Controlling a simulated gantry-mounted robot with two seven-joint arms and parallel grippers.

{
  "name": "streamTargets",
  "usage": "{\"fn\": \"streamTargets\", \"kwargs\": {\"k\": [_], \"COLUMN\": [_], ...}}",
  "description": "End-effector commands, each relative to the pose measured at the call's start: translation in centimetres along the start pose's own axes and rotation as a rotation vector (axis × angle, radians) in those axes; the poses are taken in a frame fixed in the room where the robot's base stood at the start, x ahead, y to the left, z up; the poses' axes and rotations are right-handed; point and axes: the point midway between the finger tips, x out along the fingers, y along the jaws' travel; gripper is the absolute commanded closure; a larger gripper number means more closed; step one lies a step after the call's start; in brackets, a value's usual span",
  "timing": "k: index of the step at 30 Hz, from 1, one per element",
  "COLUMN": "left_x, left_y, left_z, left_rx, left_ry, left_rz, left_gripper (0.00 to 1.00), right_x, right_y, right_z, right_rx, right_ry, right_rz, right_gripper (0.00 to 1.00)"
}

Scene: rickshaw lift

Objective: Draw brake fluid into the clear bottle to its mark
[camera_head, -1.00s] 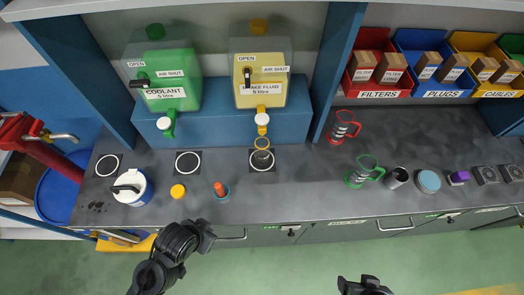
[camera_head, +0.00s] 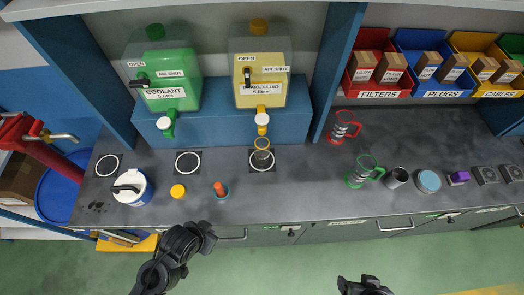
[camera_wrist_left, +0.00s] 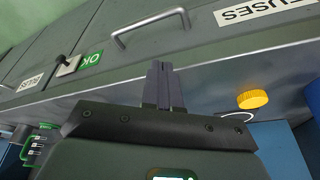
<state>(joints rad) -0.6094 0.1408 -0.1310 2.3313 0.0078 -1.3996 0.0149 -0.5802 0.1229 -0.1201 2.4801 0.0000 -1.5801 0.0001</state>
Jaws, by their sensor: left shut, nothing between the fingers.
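The brake fluid tank (camera_head: 273,98), clear with yellow fluid, stands on the blue shelf at the back. A black lever (camera_head: 247,77) on its front stands upright, between the OPEN and AIR SHUT labels. A yellow and white tap (camera_head: 262,121) hangs below. The clear bottle (camera_head: 262,159) with a yellow rim stands upright on the ringed spot under this tap; its level is too small to read. My left gripper (camera_head: 207,238) is in front of the bench, apart from everything; its fingers (camera_wrist_left: 164,85) are together and empty. My right gripper (camera_head: 361,284) is low at the bottom edge, its jaws unclear.
A green coolant tank (camera_head: 171,91) stands left of the brake fluid tank. A white-blue jug (camera_head: 131,188), yellow cap (camera_head: 178,191), red-topped item (camera_head: 220,190), red-handled jug (camera_head: 343,127) and green-handled jug (camera_head: 362,172) stand on the bench (camera_head: 300,200). Drawer handles line its front.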

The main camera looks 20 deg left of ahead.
Motion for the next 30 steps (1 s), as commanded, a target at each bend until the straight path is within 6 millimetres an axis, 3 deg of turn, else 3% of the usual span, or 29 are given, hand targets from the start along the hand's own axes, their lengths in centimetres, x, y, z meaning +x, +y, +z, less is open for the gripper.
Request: {"fn": "streamTargets", "kwargs": {"k": [30], "left_x": [1.7], "left_y": [0.1], "left_z": [0.6], "left_rx": [0.0], "left_ry": [-0.001], "left_rz": [0.0], "left_gripper": [1.0], "right_x": [0.0], "right_y": [-0.2], "right_z": [-0.1], "right_rx": [0.007], "right_ry": [0.001], "right_rz": [-0.005], "right_gripper": [0.24]}}
